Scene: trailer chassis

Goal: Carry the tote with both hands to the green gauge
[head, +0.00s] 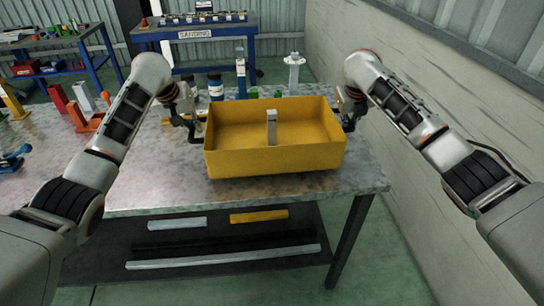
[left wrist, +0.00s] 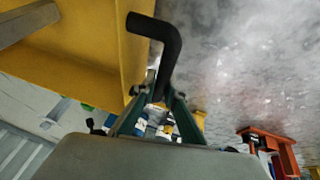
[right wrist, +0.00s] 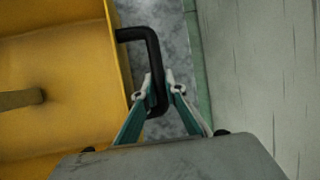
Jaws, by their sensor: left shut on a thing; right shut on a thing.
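The yellow tote (head: 235,163) is level above the front right of the metal workbench, with a grey upright piece (head: 272,128) inside it. Whether its base touches the bench is hard to tell. My left gripper (left wrist: 160,92) is shut on the tote's black left handle (left wrist: 168,35). My right gripper (right wrist: 158,88) is shut on the black right handle (right wrist: 151,45). Small green parts (head: 253,94) show just behind the tote's far rim, mostly hidden by it; I cannot tell whether they are the green gauge.
Behind the tote stand a dark labelled can (head: 215,88), a blue post (head: 241,75) and a white fitting (head: 294,70). A pale wall (head: 400,110) runs close on the right. A sanding table (head: 200,32) stands behind.

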